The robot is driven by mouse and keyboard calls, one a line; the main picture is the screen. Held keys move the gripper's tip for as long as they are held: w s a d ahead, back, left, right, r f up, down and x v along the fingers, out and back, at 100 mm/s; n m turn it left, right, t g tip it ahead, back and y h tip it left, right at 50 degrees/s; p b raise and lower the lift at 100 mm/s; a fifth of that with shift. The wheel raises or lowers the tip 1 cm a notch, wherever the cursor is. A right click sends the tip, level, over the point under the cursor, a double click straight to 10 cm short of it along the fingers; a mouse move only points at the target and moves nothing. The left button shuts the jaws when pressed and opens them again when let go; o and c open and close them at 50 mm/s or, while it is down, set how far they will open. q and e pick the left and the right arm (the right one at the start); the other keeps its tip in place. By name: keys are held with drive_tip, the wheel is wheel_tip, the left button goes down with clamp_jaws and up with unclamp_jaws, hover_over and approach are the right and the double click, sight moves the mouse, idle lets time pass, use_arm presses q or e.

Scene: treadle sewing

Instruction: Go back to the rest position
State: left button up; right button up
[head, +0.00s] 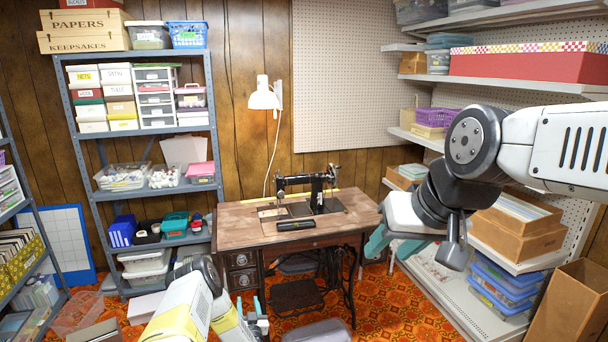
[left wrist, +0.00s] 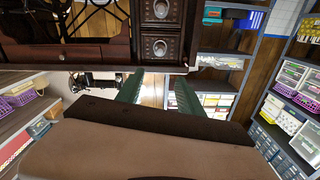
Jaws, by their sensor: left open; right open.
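My left gripper (head: 255,308) is low in the front of the head view, before the sewing table, with its teal fingertips up. In the left wrist view the two teal fingers of my left gripper (left wrist: 158,92) stand apart with nothing between them. My right gripper (head: 391,246) is right of the sewing table, its teal fingers spread and pointing down and left; it holds nothing that I can see. The wooden sewing table (head: 235,228) carries a black sewing machine (head: 318,190). A small dark object (head: 296,225) lies near its front edge.
A grey metal rack (head: 138,191) with bins stands at the back left. White wall shelves (head: 528,86) with boxes run along the right, close to my right arm. A cardboard box (head: 571,302) stands at lower right.

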use_arm(q)
drive_tip(key=w+d+r+m+g+h, duration=0.1)
drive_tip(key=w+r, duration=0.3)
drive_tip(key=r, duration=0.3)
drive_tip(key=w+r+h, duration=0.2)
drive_tip(key=w+r, duration=0.1)
drive_tip(key=r, duration=0.3)
drive_tip(key=w+d+r+m+g+h, duration=0.1)
drive_tip(key=w+r, duration=0.3)
drive_tip(key=r, duration=0.3)
wheel_tip(320, 180, up, 12)
drive_tip(key=s+d+g+h, duration=0.1)
drive_tip(key=s+d+h, duration=0.1)
drive_tip(key=s+d+r+g, duration=0.2)
drive_tip(key=s+r+g, duration=0.3)
drive_tip(key=s+r, duration=1.55)
drive_tip(key=s+g+h, duration=0.1)
drive_tip(key=s+g, duration=0.2)
drive_tip(key=s, duration=2.3)
drive_tip(key=shift+s+f, duration=0.35)
drive_tip(key=shift+f, duration=0.05)
